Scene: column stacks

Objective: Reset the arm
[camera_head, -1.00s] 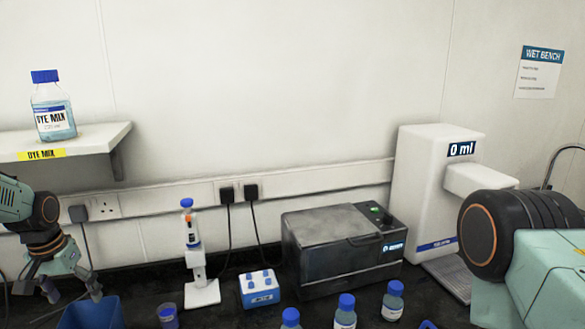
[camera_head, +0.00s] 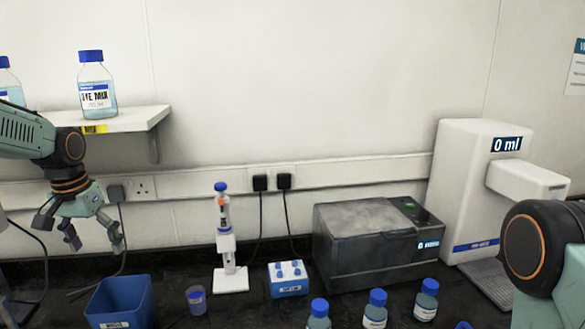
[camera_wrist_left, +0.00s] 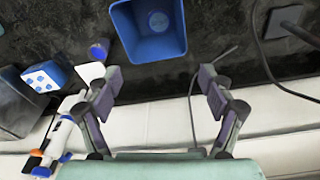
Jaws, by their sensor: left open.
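My left gripper (camera_head: 95,240) hangs open and empty, its fingers pointing down, in front of the wall and above the blue bin (camera_head: 121,303). In the left wrist view my left gripper (camera_wrist_left: 161,86) has its fingers wide apart with nothing between them. My right arm shows only as a dark joint and green link at the right edge. The right gripper is out of view.
A shelf (camera_head: 135,120) with a dye bottle (camera_head: 96,86) is close to my left arm. On the dark bench are a small cup (camera_head: 196,300), a pipette on a stand (camera_head: 224,235), a blue rack (camera_head: 288,279), a grey machine (camera_head: 365,245), a white dispenser (camera_head: 470,190) and blue-capped bottles (camera_head: 375,310).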

